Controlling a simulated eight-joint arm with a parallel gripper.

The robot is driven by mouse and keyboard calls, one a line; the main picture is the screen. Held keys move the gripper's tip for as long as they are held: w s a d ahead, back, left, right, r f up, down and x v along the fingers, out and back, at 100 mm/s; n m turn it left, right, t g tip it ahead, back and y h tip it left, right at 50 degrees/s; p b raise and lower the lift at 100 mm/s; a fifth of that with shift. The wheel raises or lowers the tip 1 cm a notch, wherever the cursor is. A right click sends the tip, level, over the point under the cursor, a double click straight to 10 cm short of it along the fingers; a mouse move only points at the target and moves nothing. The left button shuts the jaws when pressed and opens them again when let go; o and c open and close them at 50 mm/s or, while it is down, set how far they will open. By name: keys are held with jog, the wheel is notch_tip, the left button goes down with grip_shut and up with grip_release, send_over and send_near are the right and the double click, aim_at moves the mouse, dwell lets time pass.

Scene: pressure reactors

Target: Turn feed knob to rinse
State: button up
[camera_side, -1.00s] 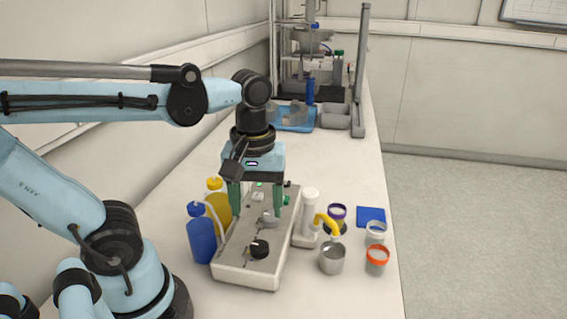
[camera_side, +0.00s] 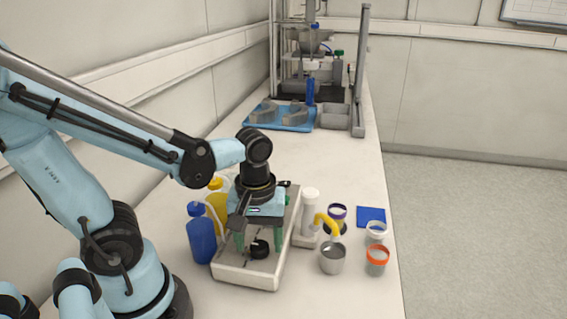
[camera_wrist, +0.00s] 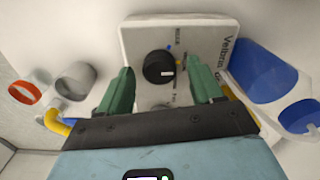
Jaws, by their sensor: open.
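A black round knob (camera_side: 260,249) sits near the front end of the grey-white control box (camera_side: 245,276). In the wrist view the knob (camera_wrist: 158,67) has a white mark on its lower right side. Printed labels and small blue and orange dots surround it, too small to read surely. My gripper (camera_side: 260,243) is open, with its green fingers pointing down above the box. In the wrist view my gripper (camera_wrist: 160,72) has one finger on each side of the knob, with gaps between. I cannot tell how far the fingertips are above the panel.
A blue bottle (camera_side: 200,238) and a yellow bottle (camera_side: 217,208) stand left of the box. Right of it are a white dispenser with a yellow spout (camera_side: 326,222), a metal cup (camera_side: 332,259) and an orange-rimmed cup (camera_side: 377,260). A blue tray (camera_side: 282,116) lies farther back.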

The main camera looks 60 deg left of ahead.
jog(key=shift+c, duration=0.5)
jog(key=c, duration=1)
jog(key=shift+m, duration=0.3)
jog(key=m, duration=1.1)
jog(key=shift+w+d, duration=0.1)
jog(key=shift+m, duration=0.3)
jog(key=o, duration=1.1)
